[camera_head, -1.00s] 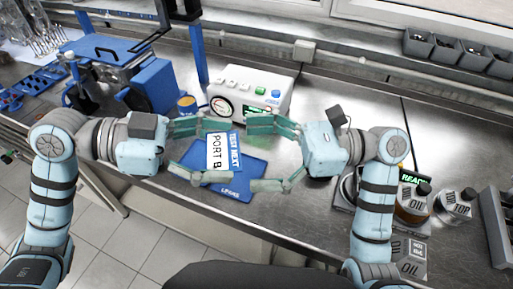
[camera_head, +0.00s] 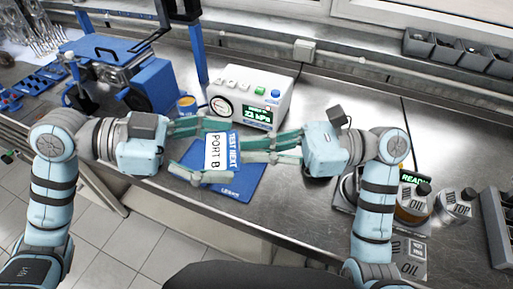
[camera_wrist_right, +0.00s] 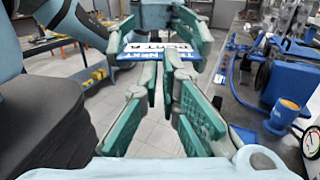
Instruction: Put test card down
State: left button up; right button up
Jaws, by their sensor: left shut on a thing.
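The test card (camera_head: 216,152) is white and blue, with "TEST NEXT" and "PORT B" on it. My left gripper (camera_head: 204,148) is shut on it, fingers along its upper and lower sides. The card is over the blue mat (camera_head: 240,183); I cannot tell whether it touches it. In the right wrist view the card (camera_wrist_right: 158,50) shows edge-on between the left fingers. My right gripper (camera_head: 249,149) has its fingertips by the card's right edge. Its fingers (camera_wrist_right: 163,72) are near each other with a narrow gap, and nothing shows between them.
A white tester (camera_head: 250,95) with a dial and lit display stands behind the mat. A blue cup (camera_head: 187,106) stands left of it. The steel bench is clear between tester and bottles.

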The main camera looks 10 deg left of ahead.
jog(key=o, duration=1.9)
jog(key=shift+o, duration=0.2)
jog(key=w+d, duration=0.2)
jog(key=d, duration=1)
